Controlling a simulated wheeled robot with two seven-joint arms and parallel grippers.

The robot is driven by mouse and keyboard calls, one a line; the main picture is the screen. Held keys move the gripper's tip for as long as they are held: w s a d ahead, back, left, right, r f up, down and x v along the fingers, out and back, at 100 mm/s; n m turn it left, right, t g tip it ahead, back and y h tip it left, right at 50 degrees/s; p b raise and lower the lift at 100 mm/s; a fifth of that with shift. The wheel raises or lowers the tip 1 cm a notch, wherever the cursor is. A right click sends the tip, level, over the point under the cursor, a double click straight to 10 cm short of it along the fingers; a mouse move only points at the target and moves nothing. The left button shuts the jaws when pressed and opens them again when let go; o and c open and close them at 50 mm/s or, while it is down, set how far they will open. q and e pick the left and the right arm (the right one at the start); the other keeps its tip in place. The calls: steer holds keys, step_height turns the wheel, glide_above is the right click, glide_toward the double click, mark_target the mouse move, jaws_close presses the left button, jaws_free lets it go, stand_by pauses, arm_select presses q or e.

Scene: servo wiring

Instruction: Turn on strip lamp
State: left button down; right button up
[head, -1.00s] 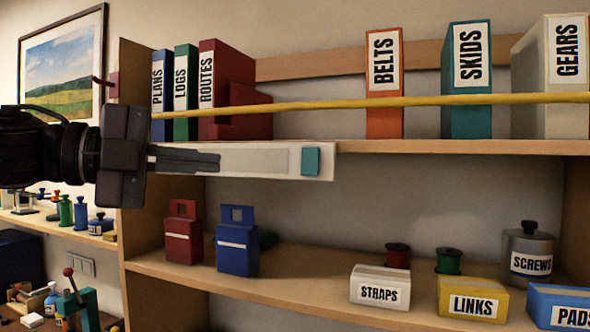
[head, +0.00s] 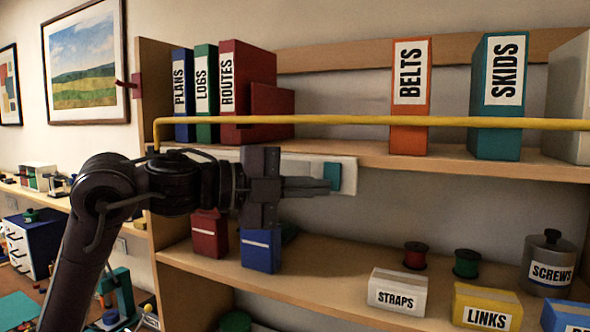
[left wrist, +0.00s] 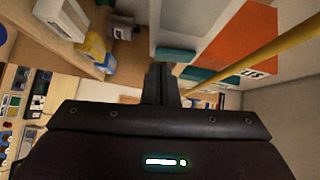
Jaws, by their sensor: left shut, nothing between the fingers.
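The strip lamp (head: 348,163) is a pale bar under the upper shelf, with a teal switch (head: 335,171) at its right end. It looks unlit. My left gripper (head: 329,186) is shut and empty, pointing right, with its fingertips overlapping the switch's lower edge in the head view. The arm hides much of the lamp. In the left wrist view the shut fingers (left wrist: 161,68) lie just below the teal switch (left wrist: 176,55) on the pale lamp (left wrist: 180,22). I cannot tell whether they touch. My right gripper is not in view.
A yellow rail (head: 380,121) runs across the front of the upper shelf (head: 450,164), just above the lamp. Binders stand on that shelf. Below stand red (head: 208,238) and blue (head: 261,252) containers, spools, a STRAPS box (head: 397,292) and a LINKS box (head: 487,307).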

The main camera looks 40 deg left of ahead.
arm_select(q)
steer(key=shift+w+a, duration=0.1)
steer(key=shift+w, duration=0.1)
steer(key=shift+w+f+b, duration=0.15)
steer(key=shift+f+b, duration=0.3)
steer(key=shift+b, duration=0.5)
steer(key=shift+r+t, duration=0.3)
steer(key=shift+f, duration=0.15)
